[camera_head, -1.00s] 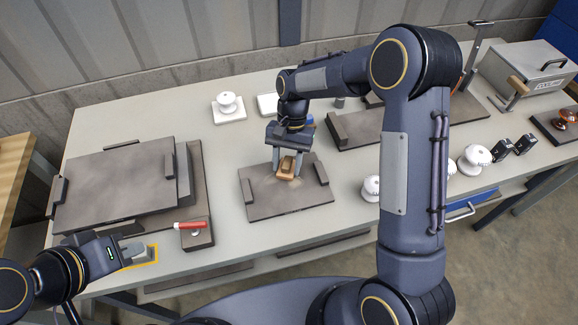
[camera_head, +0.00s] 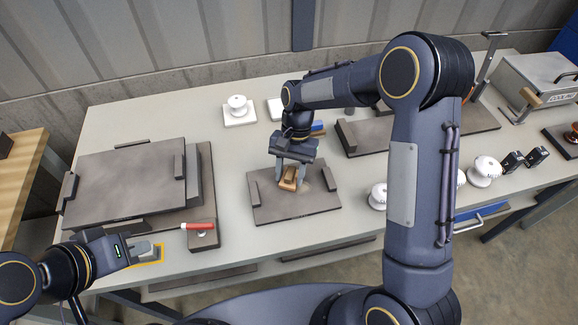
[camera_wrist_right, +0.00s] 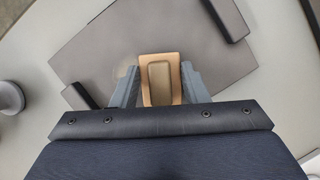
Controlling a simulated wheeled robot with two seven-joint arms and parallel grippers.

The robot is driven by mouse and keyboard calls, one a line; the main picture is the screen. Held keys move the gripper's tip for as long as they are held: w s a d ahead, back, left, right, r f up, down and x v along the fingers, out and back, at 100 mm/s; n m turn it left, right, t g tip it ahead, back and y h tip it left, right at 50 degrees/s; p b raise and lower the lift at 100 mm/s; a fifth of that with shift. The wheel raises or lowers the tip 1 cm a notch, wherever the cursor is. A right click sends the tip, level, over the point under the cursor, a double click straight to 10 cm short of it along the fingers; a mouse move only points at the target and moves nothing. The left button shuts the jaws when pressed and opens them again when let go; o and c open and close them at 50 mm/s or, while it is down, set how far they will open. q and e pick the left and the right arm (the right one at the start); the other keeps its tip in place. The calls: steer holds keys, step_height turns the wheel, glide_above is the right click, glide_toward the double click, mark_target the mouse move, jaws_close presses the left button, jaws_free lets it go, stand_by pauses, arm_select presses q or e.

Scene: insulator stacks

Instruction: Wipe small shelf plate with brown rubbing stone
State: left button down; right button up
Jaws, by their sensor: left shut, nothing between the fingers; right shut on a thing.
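The small shelf plate (camera_head: 285,206) is a dark grey plate with a raised block at each of two opposite edges, lying on the table. The brown rubbing stone (camera_head: 288,180) is over its middle; it also shows in the right wrist view (camera_wrist_right: 159,80). My right gripper (camera_head: 291,178) is shut on the stone from above. The stone looks to be on the plate, but its underside is hidden. A lighter, tan smear (camera_head: 302,188) shows on the plate beside the stone. My left gripper (camera_head: 146,248) is shut and empty at the table's front left, away from the plate.
A large stacked plate (camera_head: 125,185) lies to the left. A red-handled tool (camera_head: 198,226) rests in front of it. White insulators (camera_head: 238,107) stand at the back, others (camera_head: 484,170) to the right. Another long plate (camera_head: 430,128) and a grey case (camera_head: 545,80) are at the right.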

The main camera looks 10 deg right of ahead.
mark_target(293, 201)
steer(key=shift+s+d+f, duration=0.1)
steer(key=shift+s+d, duration=0.05)
steer(key=shift+s, duration=2.1)
steer(key=shift+a, duration=0.85)
steer(key=shift+w+p, duration=0.4)
steer(key=shift+w, duration=1.4)
steer(key=shift+w+a+p, duration=0.1)
steer(key=shift+w+p, duration=0.3)
steer(key=shift+w, duration=1.4)
steer(key=shift+r+p, duration=2.25)
steer(key=shift+r, duration=0.9)
